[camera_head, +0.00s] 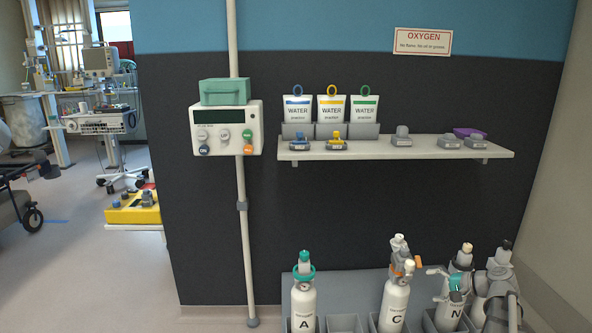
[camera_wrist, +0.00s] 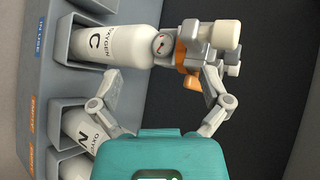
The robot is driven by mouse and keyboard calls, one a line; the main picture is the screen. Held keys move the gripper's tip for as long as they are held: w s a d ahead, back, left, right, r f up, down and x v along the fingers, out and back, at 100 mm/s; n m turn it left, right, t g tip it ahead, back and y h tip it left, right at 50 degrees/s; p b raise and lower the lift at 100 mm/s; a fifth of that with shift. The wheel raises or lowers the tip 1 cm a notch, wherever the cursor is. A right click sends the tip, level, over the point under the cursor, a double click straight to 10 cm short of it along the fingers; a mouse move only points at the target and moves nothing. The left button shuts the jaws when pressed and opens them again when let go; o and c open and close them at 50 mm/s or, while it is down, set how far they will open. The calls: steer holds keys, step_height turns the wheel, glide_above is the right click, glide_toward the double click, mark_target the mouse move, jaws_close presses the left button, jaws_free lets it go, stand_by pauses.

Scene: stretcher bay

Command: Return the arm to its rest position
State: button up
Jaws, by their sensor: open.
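My gripper (camera_head: 446,272) shows at the lower right of the head view, in front of the row of oxygen cylinders. In the wrist view my gripper (camera_wrist: 160,72) has its two fingers spread wide, with nothing held between them. Cylinder C (camera_head: 394,302), white with an orange collar, stands upright in the rack; its valve and gauge lie ahead of the fingers in the wrist view (camera_wrist: 125,42). Whether a finger touches it, I cannot tell. Cylinder N (camera_head: 449,308) is beside my gripper and partly covered by it; it also shows in the wrist view (camera_wrist: 82,132).
Cylinder A (camera_head: 303,306), with a teal top, stands left in the grey rack (camera_head: 345,322). A shelf (camera_head: 480,150) with water packs (camera_head: 331,108) is above. A control box (camera_head: 226,128) hangs on a pole (camera_head: 244,230).

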steer(key=s+a+f+n+g+h, duration=0.45)
steer(key=s+a, duration=0.35)
steer(key=a, duration=0.4)
steer(key=s+a+f+n+g+h, duration=0.3)
steer(key=s+a+f+n+h, duration=0.3)
steer(key=a, duration=0.6)
step_height(320, 180, up, 32)
steer(key=s+y+p, duration=0.1)
steer(key=p, duration=3)
steer(key=shift+f, duration=0.15)
steer(key=shift+s+d, duration=0.1)
steer(key=shift+d, duration=0.15)
